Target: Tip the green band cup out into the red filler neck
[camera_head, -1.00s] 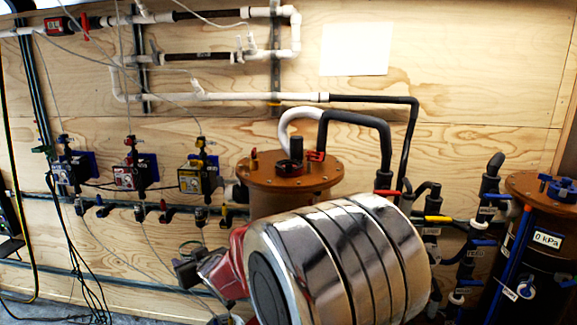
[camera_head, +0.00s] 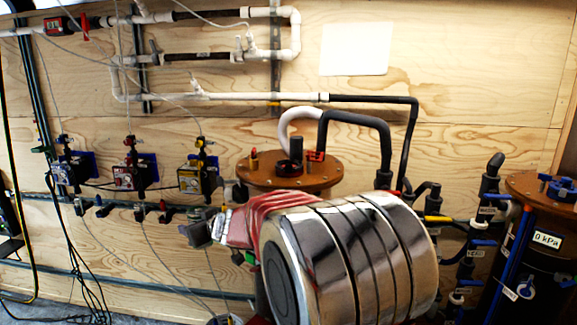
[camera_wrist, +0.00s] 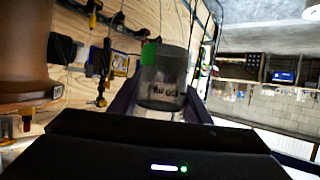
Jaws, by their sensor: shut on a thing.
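The green band cup (camera_wrist: 172,73) shows in the wrist view as a clear, greyish cup with a green patch and dark markings. My gripper (camera_wrist: 160,101) is shut on it, with a dark finger on each side. In the head view my gripper (camera_head: 203,231) is left of and below the brown tank lid (camera_head: 320,176), partly hidden by my arm; the cup is hard to make out there. I cannot tell what the cup contains.
A black hose (camera_head: 352,117) arches over the lid's right side. Several small pumps (camera_head: 198,178) and valves line the plywood wall at left. A second tank (camera_head: 530,255) stands at far right. Hanging cables (camera_head: 85,250) are at lower left.

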